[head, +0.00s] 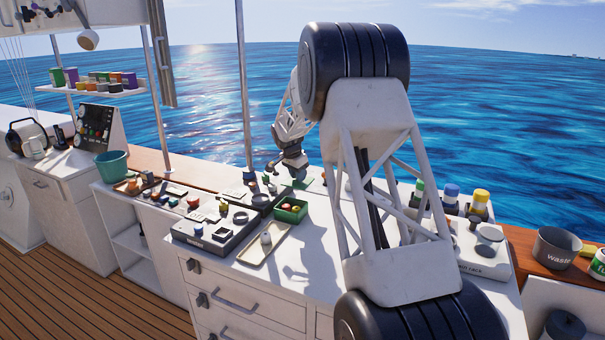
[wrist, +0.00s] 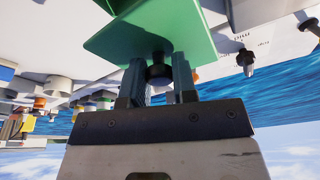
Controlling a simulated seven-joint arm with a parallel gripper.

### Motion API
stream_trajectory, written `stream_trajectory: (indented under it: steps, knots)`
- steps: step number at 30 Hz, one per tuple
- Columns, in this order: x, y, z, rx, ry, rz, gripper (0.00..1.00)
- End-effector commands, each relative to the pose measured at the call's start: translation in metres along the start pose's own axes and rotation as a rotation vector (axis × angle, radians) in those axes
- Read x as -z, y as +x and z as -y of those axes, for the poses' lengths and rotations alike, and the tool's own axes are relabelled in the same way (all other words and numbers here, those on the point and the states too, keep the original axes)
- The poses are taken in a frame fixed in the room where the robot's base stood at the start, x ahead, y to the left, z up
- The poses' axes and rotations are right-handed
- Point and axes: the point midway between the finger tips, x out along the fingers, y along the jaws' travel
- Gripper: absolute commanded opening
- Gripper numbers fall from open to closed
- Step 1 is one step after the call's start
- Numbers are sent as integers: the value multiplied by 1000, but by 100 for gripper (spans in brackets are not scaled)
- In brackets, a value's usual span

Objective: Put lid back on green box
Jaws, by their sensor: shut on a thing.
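The green box (head: 291,216) stands open on the white counter, with small red and orange things inside. My gripper (head: 294,172) is beyond the box in the head view. In the wrist view my gripper (wrist: 158,82) is shut on the black knob (wrist: 158,73) of the green lid (wrist: 125,42). The lid's green edge also shows below my gripper in the head view (head: 302,183). It is apart from the box in the picture. Its height above the counter is hard to tell.
A beige tray (head: 250,254) and a dark-topped labelled unit (head: 204,238) stand near the box. Several bottles, a scale-like rack (head: 484,250) and a grey waste pot (head: 556,249) are at the right. Bare counter lies right of the tray.

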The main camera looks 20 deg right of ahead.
Motion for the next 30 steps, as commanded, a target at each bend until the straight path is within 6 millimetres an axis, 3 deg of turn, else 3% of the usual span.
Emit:
stream_trajectory:
  steps: [6,12,30]
  knots:
    - [-32,-15,-15,1,-1,0,3]
    - [-50,-22,-25,1,-1,0,3]
    - [-55,-23,-28,0,0,0,3]
